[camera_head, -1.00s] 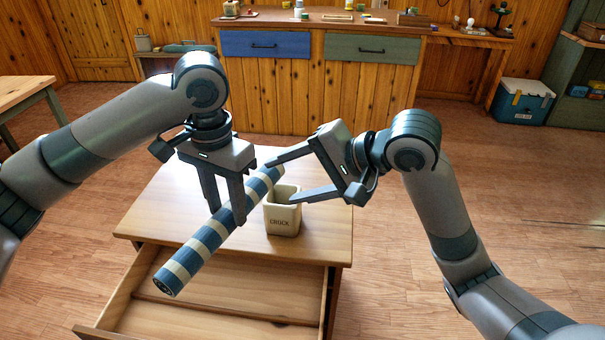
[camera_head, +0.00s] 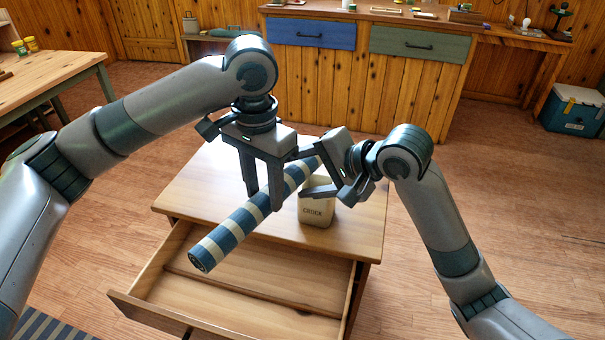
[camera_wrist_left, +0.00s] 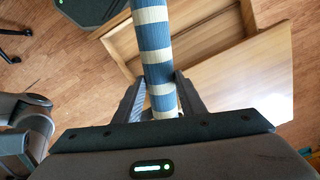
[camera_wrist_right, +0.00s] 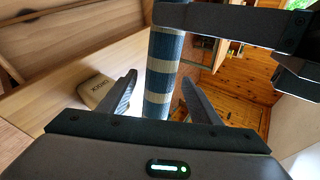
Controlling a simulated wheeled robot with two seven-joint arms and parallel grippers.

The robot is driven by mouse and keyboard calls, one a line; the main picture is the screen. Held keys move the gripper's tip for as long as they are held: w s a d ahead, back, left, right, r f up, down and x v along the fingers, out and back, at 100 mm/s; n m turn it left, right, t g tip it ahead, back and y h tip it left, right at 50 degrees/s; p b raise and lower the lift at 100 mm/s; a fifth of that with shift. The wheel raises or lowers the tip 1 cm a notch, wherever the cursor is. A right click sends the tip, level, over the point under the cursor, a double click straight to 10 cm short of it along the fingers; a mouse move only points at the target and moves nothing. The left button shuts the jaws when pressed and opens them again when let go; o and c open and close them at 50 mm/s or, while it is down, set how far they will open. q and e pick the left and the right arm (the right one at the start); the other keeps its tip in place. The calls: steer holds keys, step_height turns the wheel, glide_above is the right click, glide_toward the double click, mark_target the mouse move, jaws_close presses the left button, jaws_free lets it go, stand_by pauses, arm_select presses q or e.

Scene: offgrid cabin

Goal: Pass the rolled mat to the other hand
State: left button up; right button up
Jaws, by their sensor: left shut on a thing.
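The rolled mat (camera_head: 232,232), striped blue and cream, slants above the small table, its near end low on the left. My left gripper (camera_head: 264,202) is shut on it around the middle; the left wrist view shows the mat (camera_wrist_left: 155,45) between the fingers. My right gripper (camera_head: 302,173) is open at the mat's far end. In the right wrist view the mat (camera_wrist_right: 163,70) runs between the spread fingers, with a gap visible on the left side. Whether a right finger touches it is unclear.
A cream crock (camera_head: 316,212) stands on the small table (camera_head: 358,215), right beside the mat and under my right gripper. The table's drawer (camera_head: 255,290) is open below. A counter with blue and green drawers (camera_head: 390,45) is behind. A side table (camera_head: 55,80) stands at left.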

mark_target(265, 193)
steer(key=c, duration=1)
arm_select(q)
steer(key=o, duration=1.2)
arm_select(e)
steer(key=shift+c, duration=0.6)
arm_select(q)
step_height(265, 193, up, 12)
steer(key=shift+r, duration=0.1)
